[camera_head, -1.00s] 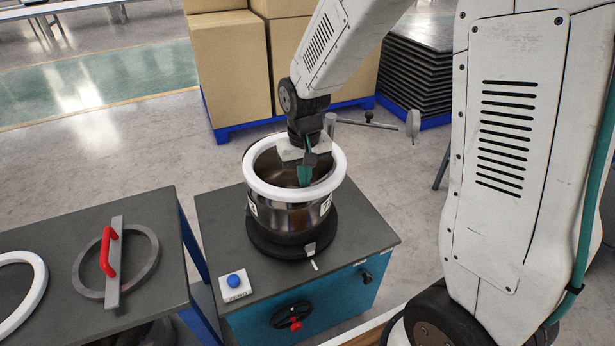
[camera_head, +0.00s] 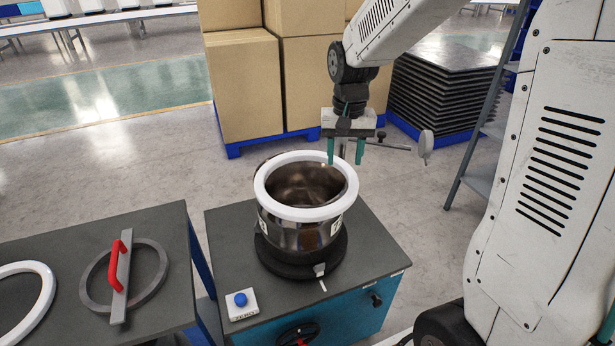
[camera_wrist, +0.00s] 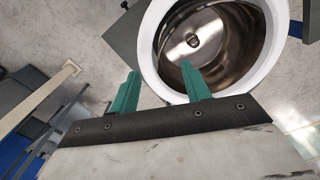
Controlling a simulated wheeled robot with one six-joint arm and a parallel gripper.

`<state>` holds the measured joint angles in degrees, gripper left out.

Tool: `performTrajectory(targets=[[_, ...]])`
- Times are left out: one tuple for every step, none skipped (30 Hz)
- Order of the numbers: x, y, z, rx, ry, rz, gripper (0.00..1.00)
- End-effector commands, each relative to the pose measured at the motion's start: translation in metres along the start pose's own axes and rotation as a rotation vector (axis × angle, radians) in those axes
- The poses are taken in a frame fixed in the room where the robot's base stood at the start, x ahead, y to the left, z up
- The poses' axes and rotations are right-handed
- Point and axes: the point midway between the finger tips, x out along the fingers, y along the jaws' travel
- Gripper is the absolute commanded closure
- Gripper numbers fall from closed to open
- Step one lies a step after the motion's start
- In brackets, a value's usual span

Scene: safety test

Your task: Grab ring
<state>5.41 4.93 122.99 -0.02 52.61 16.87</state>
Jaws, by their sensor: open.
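A white ring (camera_head: 305,213) sits around the top rim of a shiny steel pot (camera_head: 285,236). The ring also shows in the wrist view (camera_wrist: 279,40), with the pot's hollow inside it. My gripper (camera_head: 346,160) is open and empty. It is above and behind the pot's back right rim, its green fingers pointing down. In the wrist view my gripper (camera_wrist: 160,70) has one finger overlapping the ring's edge and the other over the floor. Another white ring (camera_head: 48,290) lies on the left table, partly cut off. A grey ring (camera_head: 162,265) with a red-handled bar lies beside it.
The pot stands on a dark round base on a teal cabinet (camera_head: 366,318). A blue button box (camera_head: 241,303) is at its front left. A gauge on a rod (camera_head: 425,145) sticks out behind the pot. Cardboard boxes (camera_head: 243,90) and stacked dark sheets (camera_head: 440,100) stand behind.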

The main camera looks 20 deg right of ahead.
Motion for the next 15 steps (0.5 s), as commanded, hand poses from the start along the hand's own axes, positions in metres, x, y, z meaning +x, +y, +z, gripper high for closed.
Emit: performTrajectory(targets=[[0.004,0.012,-0.001,0.094,0.0,0.0,0.53],[0.005,0.015,-0.001,0.143,0.001,-0.001,0.53],[0.007,0.016,0.0,0.192,0.002,-0.002,0.53],[0.008,0.016,0.0,0.222,0.003,-0.002,0.53],[0.008,0.016,0.0,0.247,0.004,-0.003,0.53],[0.01,0.015,0.0,0.271,0.006,-0.003,0.53],[0.011,0.015,0.0,0.284,0.007,-0.004,0.53],[0.014,0.015,0.0,0.292,0.007,-0.004,0.53],[0.018,0.015,0.0,0.296,0.006,-0.003,0.53],[0.021,0.016,0.0,0.297,0.005,-0.003,0.53],[0.025,0.016,0.0,0.296,0.005,-0.003,0.53],[0.029,0.016,0.0,0.295,0.006,-0.003,0.53],[0.033,0.016,0.0,0.295,0.005,-0.003,0.53],[0.036,0.016,0.0,0.295,0.005,-0.003,0.53],[0.041,0.017,0.0,0.294,0.006,-0.003,0.53]])
